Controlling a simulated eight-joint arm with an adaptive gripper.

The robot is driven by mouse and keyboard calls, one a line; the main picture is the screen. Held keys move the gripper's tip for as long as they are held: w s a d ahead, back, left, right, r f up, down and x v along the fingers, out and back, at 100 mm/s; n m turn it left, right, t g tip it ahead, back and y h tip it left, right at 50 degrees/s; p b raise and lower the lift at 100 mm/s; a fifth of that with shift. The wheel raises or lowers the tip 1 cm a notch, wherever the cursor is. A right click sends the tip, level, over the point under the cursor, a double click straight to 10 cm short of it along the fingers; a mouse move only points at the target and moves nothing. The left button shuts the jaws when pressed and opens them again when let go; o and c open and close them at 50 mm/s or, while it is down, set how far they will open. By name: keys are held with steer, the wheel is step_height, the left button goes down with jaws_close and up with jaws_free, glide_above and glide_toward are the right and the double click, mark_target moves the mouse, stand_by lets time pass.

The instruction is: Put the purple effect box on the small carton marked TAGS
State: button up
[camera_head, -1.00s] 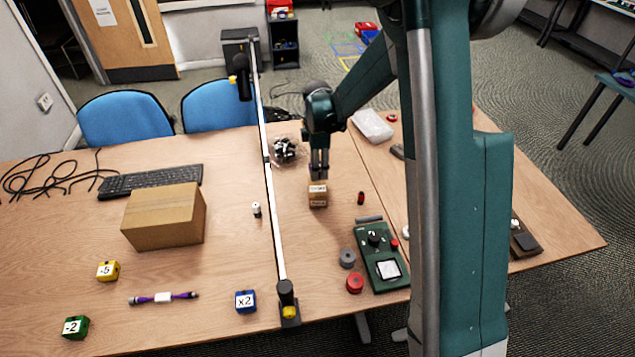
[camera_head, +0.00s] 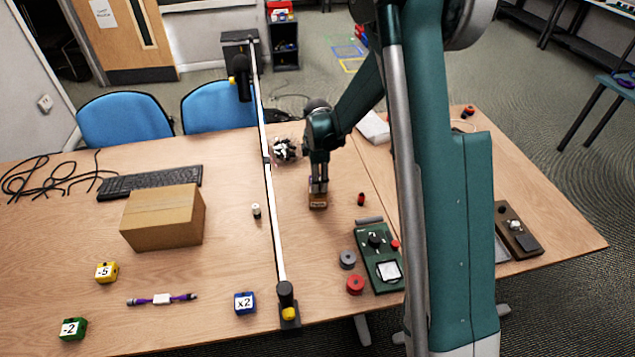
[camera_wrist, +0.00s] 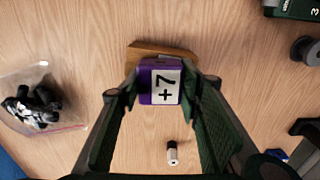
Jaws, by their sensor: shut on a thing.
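My gripper (camera_head: 318,188) is shut on the purple effect box (camera_wrist: 159,81), which has a white label reading +7. In the head view, only a little purple shows between the fingers. The small brown carton (camera_head: 317,203) stands on the table directly under the box in that view. The wrist view shows the carton's edge (camera_wrist: 165,48) beyond the box, with the rest hidden behind it. The carton's front label is too small to read now. I cannot tell whether the box touches the carton's top.
A long white bar (camera_head: 268,180) crosses the table to the left. A small white-and-black cylinder (camera_head: 256,210) stands beside it, and a clear bag of dark parts (camera_head: 285,149) lies behind. A green device (camera_head: 379,258) and a small red item (camera_head: 361,199) are at right.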

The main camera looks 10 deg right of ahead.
steer(key=shift+f, duration=0.2)
steer(key=shift+f, duration=0.2)
steer(key=o, duration=1)
steer(key=shift+c, duration=0.2)
steer(key=shift+r, duration=0.15)
step_height(320, 180, up, 12)
steer(key=p, duration=0.1)
steer(key=shift+r, duration=0.15)
stand_by(0.4)
